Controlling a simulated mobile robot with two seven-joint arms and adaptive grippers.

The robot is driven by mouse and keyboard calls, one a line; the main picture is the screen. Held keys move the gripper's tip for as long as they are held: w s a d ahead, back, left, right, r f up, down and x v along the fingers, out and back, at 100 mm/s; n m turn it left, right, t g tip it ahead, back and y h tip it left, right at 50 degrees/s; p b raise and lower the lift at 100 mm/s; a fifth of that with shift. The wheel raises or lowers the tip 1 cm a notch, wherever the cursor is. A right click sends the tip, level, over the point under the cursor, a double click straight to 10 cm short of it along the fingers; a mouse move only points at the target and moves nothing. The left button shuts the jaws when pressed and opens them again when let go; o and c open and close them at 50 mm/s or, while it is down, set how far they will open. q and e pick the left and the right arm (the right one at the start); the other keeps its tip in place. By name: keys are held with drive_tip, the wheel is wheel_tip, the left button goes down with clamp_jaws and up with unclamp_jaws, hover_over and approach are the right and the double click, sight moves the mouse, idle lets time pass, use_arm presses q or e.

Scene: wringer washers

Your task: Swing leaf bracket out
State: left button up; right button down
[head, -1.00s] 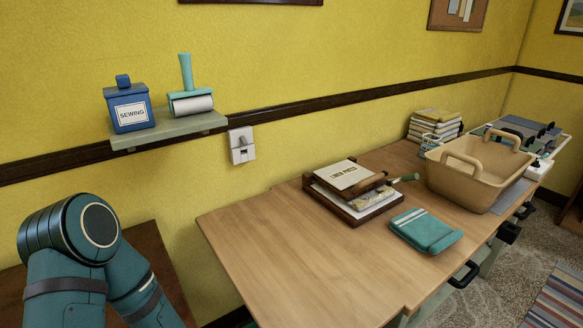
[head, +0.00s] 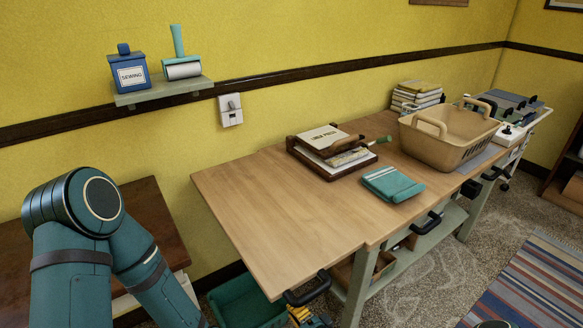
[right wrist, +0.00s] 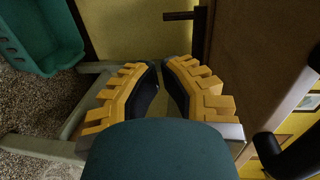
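The wooden table (head: 265,205) has a leaf-like left end that looks level with the rest of its top. In the right wrist view, its brown underside (right wrist: 245,50) fills the right side. My left gripper is out of view.
Black handles (head: 307,288) stick out along the table's front. A teal basket (head: 245,302) sits on the floor under the leaf. A press (head: 330,150), teal pouch (head: 392,184) and tan basket (head: 447,140) are on top. The leaf's top is bare.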

drive_tip(key=s+f+n+g+h, duration=0.1)
drive_tip(key=s+f+n+g, duration=0.1)
drive_tip(key=s+n+g, duration=0.6)
drive_tip(key=s+d+r+g+h, duration=0.3)
drive_tip(key=s+d+r+h, duration=0.1)
drive_tip(key=s+d, duration=0.4)
drive_tip(key=shift+d+r+n+g+h, duration=0.3)
drive_tip(key=shift+d+h, duration=0.2)
